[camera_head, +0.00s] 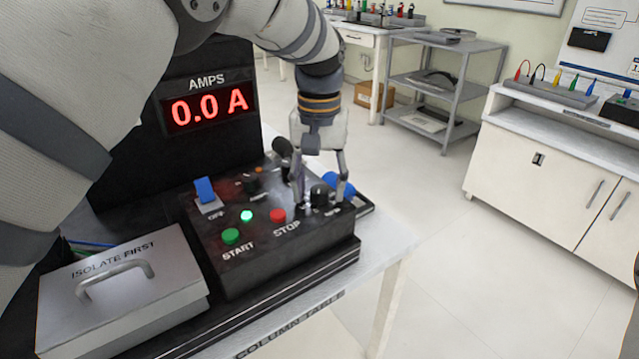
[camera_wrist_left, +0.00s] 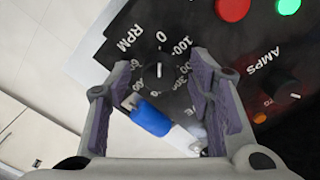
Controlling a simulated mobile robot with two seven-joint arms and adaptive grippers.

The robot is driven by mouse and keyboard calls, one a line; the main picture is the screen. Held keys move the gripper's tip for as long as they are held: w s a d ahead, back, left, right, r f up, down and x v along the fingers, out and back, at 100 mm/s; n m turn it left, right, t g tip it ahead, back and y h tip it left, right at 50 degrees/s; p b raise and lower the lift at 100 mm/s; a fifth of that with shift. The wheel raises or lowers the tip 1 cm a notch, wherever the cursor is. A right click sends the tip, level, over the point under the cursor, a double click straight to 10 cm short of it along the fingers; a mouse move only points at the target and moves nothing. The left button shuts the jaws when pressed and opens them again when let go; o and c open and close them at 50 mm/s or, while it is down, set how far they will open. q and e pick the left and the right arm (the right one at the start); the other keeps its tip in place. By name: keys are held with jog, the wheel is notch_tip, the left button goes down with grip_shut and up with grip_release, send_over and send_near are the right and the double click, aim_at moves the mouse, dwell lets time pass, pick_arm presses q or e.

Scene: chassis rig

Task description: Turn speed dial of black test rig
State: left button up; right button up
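The black test rig's control panel (camera_head: 225,268) stands on the table. Its speed dial is a black knob (camera_head: 320,196) at the panel's right end. In the left wrist view the dial (camera_wrist_left: 158,72) has a white pointer line toward the 0 mark and an RPM label beside it. My left gripper (camera_head: 319,192) reaches down over the dial. Its fingers are open, one on each side of the knob, with visible gaps in the wrist view (camera_wrist_left: 165,75). I cannot tell how far the fingertips are above the panel. My right gripper is out of view.
The red STOP button (camera_head: 277,215), green START button (camera_head: 230,236), lit green lamp (camera_head: 246,215) and blue switch (camera_head: 205,190) sit left of the dial. A blue part (camera_wrist_left: 150,118) lies close to the fingers. The display (camera_head: 208,108) reads 0.0 A. A grey lidded box (camera_head: 135,300) stands front left.

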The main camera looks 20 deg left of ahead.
aim_at(319, 189)
pick_arm(q)
notch_tip(319, 189, up, 12)
dwell(0.5)
